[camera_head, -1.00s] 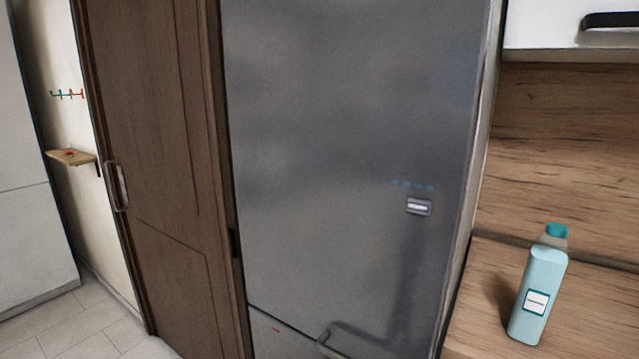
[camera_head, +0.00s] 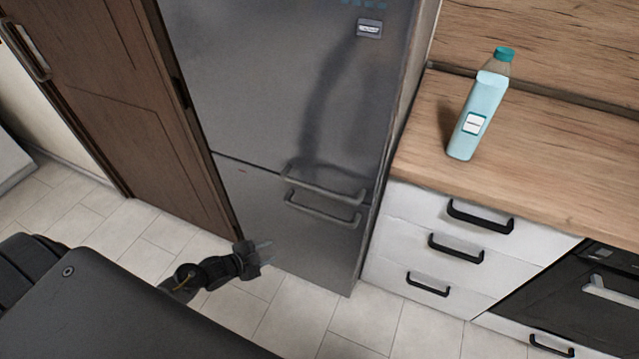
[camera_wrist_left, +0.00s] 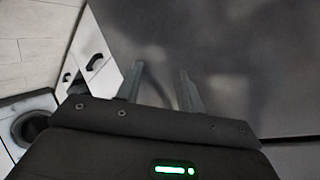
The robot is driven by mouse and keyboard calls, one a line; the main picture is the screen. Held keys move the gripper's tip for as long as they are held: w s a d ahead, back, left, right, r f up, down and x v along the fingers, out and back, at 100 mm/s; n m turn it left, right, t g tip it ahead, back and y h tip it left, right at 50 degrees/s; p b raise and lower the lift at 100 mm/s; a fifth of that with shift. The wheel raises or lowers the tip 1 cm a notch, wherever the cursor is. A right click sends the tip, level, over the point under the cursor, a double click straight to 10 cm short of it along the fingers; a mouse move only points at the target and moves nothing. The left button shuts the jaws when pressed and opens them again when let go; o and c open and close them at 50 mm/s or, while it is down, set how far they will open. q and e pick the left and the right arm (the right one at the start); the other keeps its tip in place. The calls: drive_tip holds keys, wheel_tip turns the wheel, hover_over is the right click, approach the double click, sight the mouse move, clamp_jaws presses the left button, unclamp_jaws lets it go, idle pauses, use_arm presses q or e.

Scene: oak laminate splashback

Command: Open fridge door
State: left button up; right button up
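The grey fridge (camera_head: 270,90) stands in the middle of the head view, with its upper door and lower door both closed. The upper door's handle (camera_head: 325,188) is a horizontal bar near the door's bottom edge. The lower door's handle (camera_head: 322,210) sits just below it. My left gripper (camera_head: 264,251) is in front of the lower door, left of and below the handles, and touches neither. In the left wrist view its two fingers (camera_wrist_left: 158,85) are apart with nothing between them, facing the grey fridge surface. My right gripper is not in view.
A brown wooden door (camera_head: 110,90) stands left of the fridge. To the right is a wooden counter (camera_head: 560,160) with a light blue bottle (camera_head: 475,115) over white drawers (camera_head: 400,225). An oven (camera_head: 580,300) is further right. The tiled floor (camera_head: 300,310) in front is clear.

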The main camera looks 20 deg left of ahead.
use_arm(q)
drive_tip(key=w+d+r+m+t+h, duration=0.1)
drive_tip(key=w+r+m+h, duration=0.15)
drive_tip(key=r, duration=0.55)
drive_tip(key=w+d+r+m+h, duration=0.2)
drive_tip(key=r+m, duration=0.2)
drive_tip(key=r, duration=0.5)
drive_tip(key=m+h+p, duration=0.1)
drive_tip(key=m+h, duration=0.2)
drive_tip(key=m, duration=0.3)
approach(315, 191)
drive_tip(key=shift+g, duration=0.3)
drive_tip(key=x, duration=0.3)
drive_tip(key=p+x, duration=0.1)
drive_tip(key=x, duration=0.3)
drive_tip(key=p+x, duration=0.1)
drive_tip(key=x, duration=0.2)
drive_tip(key=shift+w+d+r, duration=0.15)
drive_tip(key=shift+w+r, duration=0.1)
drive_tip(key=shift+w+d+f+p, duration=0.15)
drive_tip(key=shift+w+d+p, duration=0.15)
drive_tip(key=shift+w+d, duration=0.05)
clamp_jaws()
